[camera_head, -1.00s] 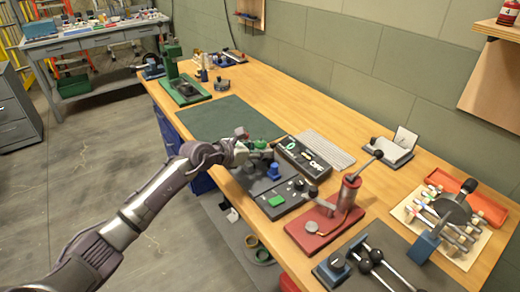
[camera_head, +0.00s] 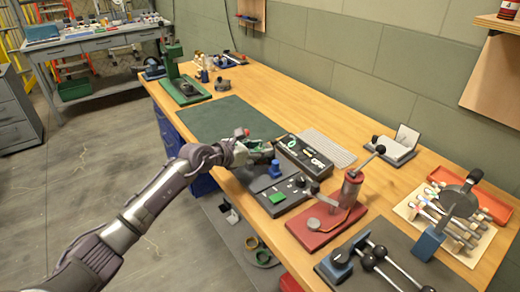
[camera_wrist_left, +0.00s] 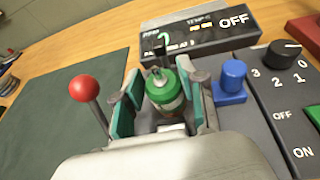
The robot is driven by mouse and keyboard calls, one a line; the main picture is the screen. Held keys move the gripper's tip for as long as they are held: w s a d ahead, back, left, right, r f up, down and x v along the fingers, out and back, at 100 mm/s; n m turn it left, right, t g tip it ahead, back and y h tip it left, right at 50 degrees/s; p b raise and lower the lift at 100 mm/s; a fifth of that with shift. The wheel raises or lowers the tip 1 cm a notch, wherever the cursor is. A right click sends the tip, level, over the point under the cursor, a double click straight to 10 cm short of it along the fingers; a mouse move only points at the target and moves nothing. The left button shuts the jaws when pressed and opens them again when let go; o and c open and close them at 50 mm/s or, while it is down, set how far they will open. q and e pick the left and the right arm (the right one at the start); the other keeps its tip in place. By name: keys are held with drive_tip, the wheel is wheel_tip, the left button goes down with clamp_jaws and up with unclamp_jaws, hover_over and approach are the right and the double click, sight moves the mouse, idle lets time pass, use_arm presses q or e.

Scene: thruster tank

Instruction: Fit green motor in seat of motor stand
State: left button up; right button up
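The green motor (camera_wrist_left: 165,92) stands upright in the left wrist view, with a pin on top. My left gripper (camera_wrist_left: 163,82) has its teal-padded fingers on both sides of the motor, very close to it. I cannot tell whether both pads press on it. What is under the motor is mostly hidden, so I cannot tell whether it sits in the seat of the motor stand. In the head view my left gripper (camera_head: 262,152) is over the dark equipment by the bench's front edge, and the motor is hard to make out there. My right gripper is not in view.
A lever with a red ball (camera_wrist_left: 83,89) stands just left of the fingers. A blue peg (camera_wrist_left: 232,77) is close on the right. The black OFF display box (camera_wrist_left: 205,36) is behind. The green mat (camera_head: 228,118) is clear.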

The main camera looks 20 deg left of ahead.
sight(253, 161)
use_arm(q)
drive_tip(key=shift+o, duration=0.9)
drive_tip(key=f, duration=0.2)
drive_tip(key=f+g, duration=0.1)
drive_tip(key=shift+s+d+f, duration=0.15)
drive_tip(key=shift+s+f, duration=0.1)
drive_tip(key=shift+s, duration=0.15)
drive_tip(key=s+a+r+t, duration=0.1)
drive_tip(key=s+a+r, duration=0.5)
drive_tip(key=s+r, duration=0.1)
drive_tip(key=shift+s+a+r, duration=0.15)
drive_tip(key=shift+s+a, duration=0.1)
drive_tip(key=shift+s, duration=0.45)
